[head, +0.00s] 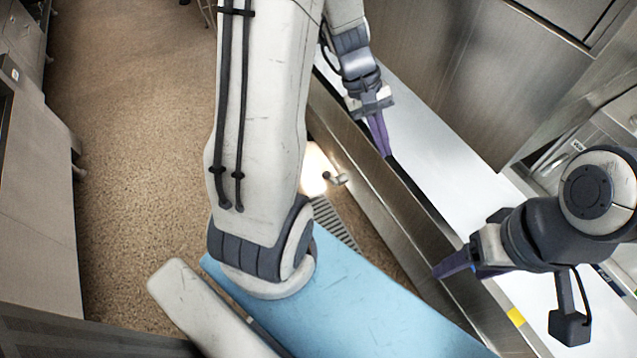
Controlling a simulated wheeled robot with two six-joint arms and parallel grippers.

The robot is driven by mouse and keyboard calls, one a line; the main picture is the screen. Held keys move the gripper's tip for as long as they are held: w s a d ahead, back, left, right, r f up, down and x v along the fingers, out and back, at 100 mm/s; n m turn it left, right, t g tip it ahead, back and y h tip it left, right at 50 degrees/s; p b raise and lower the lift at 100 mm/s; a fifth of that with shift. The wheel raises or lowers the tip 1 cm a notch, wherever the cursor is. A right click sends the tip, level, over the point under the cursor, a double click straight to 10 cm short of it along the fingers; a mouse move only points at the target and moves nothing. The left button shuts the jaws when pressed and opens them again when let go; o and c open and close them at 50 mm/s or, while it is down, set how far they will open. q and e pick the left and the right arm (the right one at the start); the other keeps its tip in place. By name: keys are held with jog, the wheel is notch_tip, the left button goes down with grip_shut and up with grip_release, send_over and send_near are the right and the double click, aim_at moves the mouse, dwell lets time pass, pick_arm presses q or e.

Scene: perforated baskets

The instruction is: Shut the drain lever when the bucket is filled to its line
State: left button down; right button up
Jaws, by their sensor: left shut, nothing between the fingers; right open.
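A small metal fitting with a rounded end (335,179) shows low beside the steel counter front. It may be the drain lever, but it is too small to tell its position. No bucket or fill line can be made out. My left gripper (385,150) points down over the counter edge, above and right of the fitting. Its purple fingers are together and empty. My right gripper (440,270) is at the right, by the counter's front edge, pointing left. It is open, with nothing seen in it. My large white arm link hides the area left of the fitting.
A slatted floor grate (333,222) lies below the fitting. Speckled brown floor (140,150) is open at the left, beside grey cabinets (40,190).

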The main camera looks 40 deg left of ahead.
pick_arm(q)
jog(key=s+a+f+n+t+y+b, duration=0.15)
jog(key=a+f+n+t+b, duration=0.25)
jog(key=a+f+n+b, duration=0.8)
jog(key=s+a+f+n+t+b, duration=0.2)
jog(key=a+f+n+t+b, duration=0.35)
jog(key=a+f, duration=1.4)
jog(key=m+g+b, duration=0.1)
jog(key=g+b, duration=0.1)
jog(key=b, duration=0.7)
send_near(331, 179)
jog(key=shift+t, duration=0.25)
jog(key=f, duration=0.2)
jog(key=w+f, duration=0.1)
jog(key=f, duration=0.1)
jog(key=shift+w+a, duration=0.2)
jog(key=shift+w, duration=0.05)
pick_arm(e)
notch_tip(331, 179, down, 29)
pick_arm(q)
jog(key=shift+p, duration=0.3)
pick_arm(e)
jog(key=shift+r, duration=0.1)
